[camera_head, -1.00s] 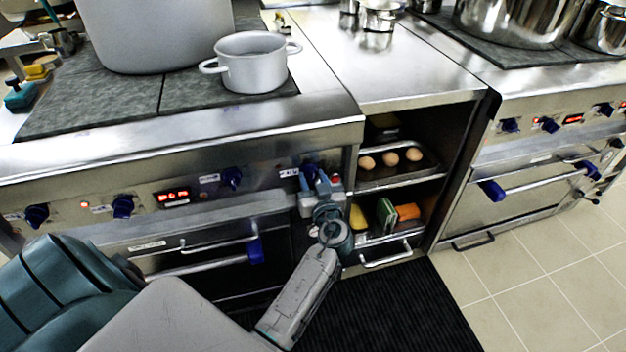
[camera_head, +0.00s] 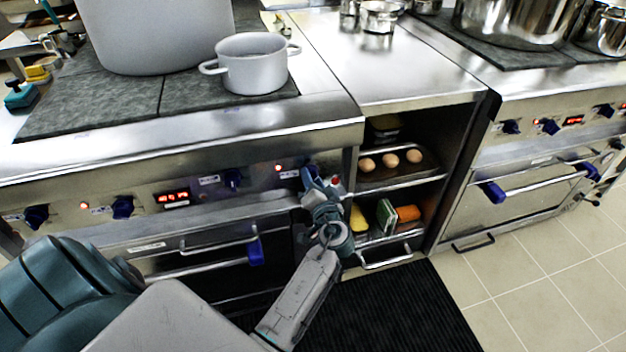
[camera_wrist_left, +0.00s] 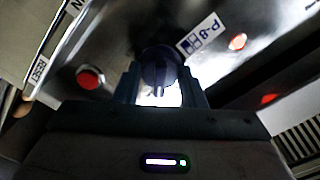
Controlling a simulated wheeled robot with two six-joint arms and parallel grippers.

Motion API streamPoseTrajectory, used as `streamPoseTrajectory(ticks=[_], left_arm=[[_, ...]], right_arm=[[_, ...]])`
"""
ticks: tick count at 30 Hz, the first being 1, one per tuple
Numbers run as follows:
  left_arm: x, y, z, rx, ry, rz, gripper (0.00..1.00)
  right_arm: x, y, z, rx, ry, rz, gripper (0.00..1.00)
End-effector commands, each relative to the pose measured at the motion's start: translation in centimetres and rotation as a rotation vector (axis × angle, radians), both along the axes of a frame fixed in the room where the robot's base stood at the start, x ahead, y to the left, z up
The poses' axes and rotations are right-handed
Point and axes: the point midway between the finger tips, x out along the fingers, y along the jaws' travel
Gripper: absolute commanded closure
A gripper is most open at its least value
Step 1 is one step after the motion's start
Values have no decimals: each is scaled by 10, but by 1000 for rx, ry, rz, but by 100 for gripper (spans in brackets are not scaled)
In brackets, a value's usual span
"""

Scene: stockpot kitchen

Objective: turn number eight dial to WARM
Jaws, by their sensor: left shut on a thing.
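The number eight dial (camera_wrist_left: 160,68) is a dark blue knob beside a white P-8 label (camera_wrist_left: 200,34) in the left wrist view. My left gripper (camera_wrist_left: 160,88) is shut on it, one finger on each side. In the head view my left gripper (camera_head: 314,180) is at the right end of the near stove's control panel and mostly hides the dial. A red indicator light (camera_wrist_left: 238,41) by the label is lit. I cannot read which setting the dial points to. My right gripper is not in view.
Other blue dials (camera_head: 232,180) and a red display (camera_head: 174,197) line the panel. An oven handle (camera_head: 215,258) juts out below. A red button (camera_wrist_left: 90,78) is close to the gripper. An open shelf with eggs (camera_head: 391,160) stands to the right.

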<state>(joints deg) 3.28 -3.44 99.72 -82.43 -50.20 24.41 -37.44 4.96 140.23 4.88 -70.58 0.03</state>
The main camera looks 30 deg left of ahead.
Motion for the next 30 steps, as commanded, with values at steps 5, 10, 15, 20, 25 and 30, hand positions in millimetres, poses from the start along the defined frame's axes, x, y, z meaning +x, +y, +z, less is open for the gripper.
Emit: streamPoseTrajectory(ticks=[5,10,15,20,25,30], left_arm=[[0,0,1,46,51,-1,86],[0,0,1,68,77,-1,86],[0,0,1,75,85,-1,86],[1,0,1,75,85,-1,86],[1,0,1,74,84,-1,57],[0,0,1,74,84,-2,41]], right_arm=[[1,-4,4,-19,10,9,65],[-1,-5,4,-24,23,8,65],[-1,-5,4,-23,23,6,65],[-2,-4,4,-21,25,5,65],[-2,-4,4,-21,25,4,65],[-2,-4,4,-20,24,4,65]])
